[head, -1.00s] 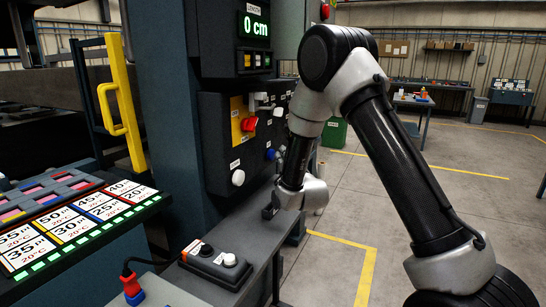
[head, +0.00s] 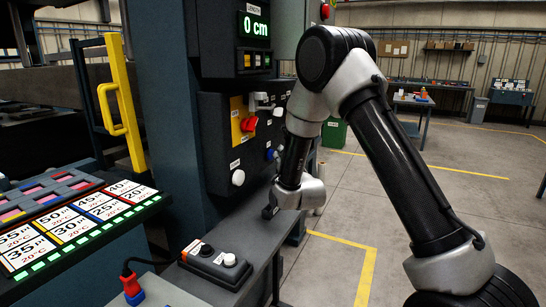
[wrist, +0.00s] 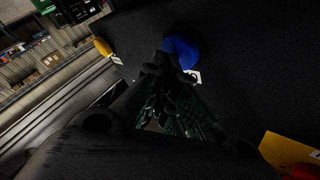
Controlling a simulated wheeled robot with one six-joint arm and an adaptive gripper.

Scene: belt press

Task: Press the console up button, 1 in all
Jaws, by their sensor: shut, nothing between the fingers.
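A dark control panel (head: 222,160) stands on the grey column. It carries a white button (head: 238,177), a red switch on a yellow plate (head: 236,112) and a blue button (head: 270,154). A small black box (head: 213,263) lies on the shelf with a black button (head: 206,250) and a white button (head: 230,260); I cannot read which is up. My gripper (head: 269,211) is shut and empty, low in front of the panel and beyond the box. In the wrist view, the closed fingertips (wrist: 170,66) overlap a blue button (wrist: 184,50); I cannot tell whether they touch.
The grey shelf (head: 252,238) runs under the panel. A display (head: 254,26) above reads 0 cm. A yellow handle (head: 118,110) and a board of numbered cards (head: 78,228) are at left. A red and blue plug (head: 132,290) stands in front.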

